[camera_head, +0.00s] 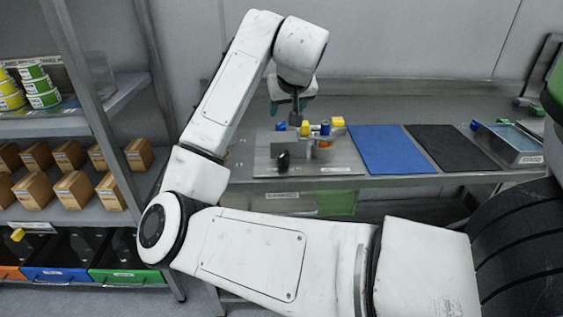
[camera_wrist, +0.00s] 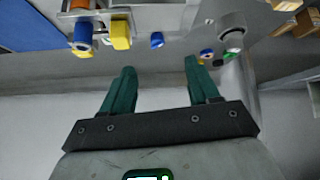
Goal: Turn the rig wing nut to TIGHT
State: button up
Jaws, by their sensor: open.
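The rig (camera_head: 306,155) stands on the bench in the head view, a grey plate carrying a small bracket with yellow and blue parts and a black knob (camera_head: 283,160). In the wrist view I see a yellow block (camera_wrist: 120,33), a blue-capped part (camera_wrist: 83,38) and a small blue piece (camera_wrist: 157,40). I cannot tell which part is the wing nut, nor read a TIGHT mark. My gripper (camera_wrist: 160,68) is open and empty, its teal fingers apart. The small blue piece appears between and beyond the fingertips. In the head view my gripper (camera_head: 290,107) is above the rig's back edge.
A blue mat (camera_head: 389,150) and a black mat (camera_head: 453,147) lie flat to the right of the rig. A grey tray (camera_head: 510,143) stands farther right. Shelves at left hold cardboard boxes (camera_head: 75,190) and stacked tins (camera_head: 38,85). The wall is close behind the bench.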

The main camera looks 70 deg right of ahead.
aim_at(284, 157)
jog(key=s+a+f+g+y, duration=0.1)
jog(key=s+a+f+y, duration=0.2)
jog(key=a, duration=0.2)
jog(key=shift+n, duration=0.3)
jog(key=b+x, duration=0.1)
jog(key=x, duration=0.6)
jog(key=b+x, duration=0.1)
jog(key=x, duration=0.2)
jog(key=shift+w+a+f+b, duration=0.25)
jog(key=shift+f+b, duration=0.05)
jog(key=shift+f, duration=0.05)
jog(key=c, duration=1)
jog(key=shift+r+m+g+p, duration=0.2)
jog(key=shift+m+g+p, duration=0.1)
jog(key=shift+m+p, duration=0.3)
jog(key=shift+c, duration=0.2)
jog(key=shift+f+m+g+p, duration=0.15)
jog(key=shift+m+g+p, duration=0.15)
jog(key=shift+m+p, duration=0.55)
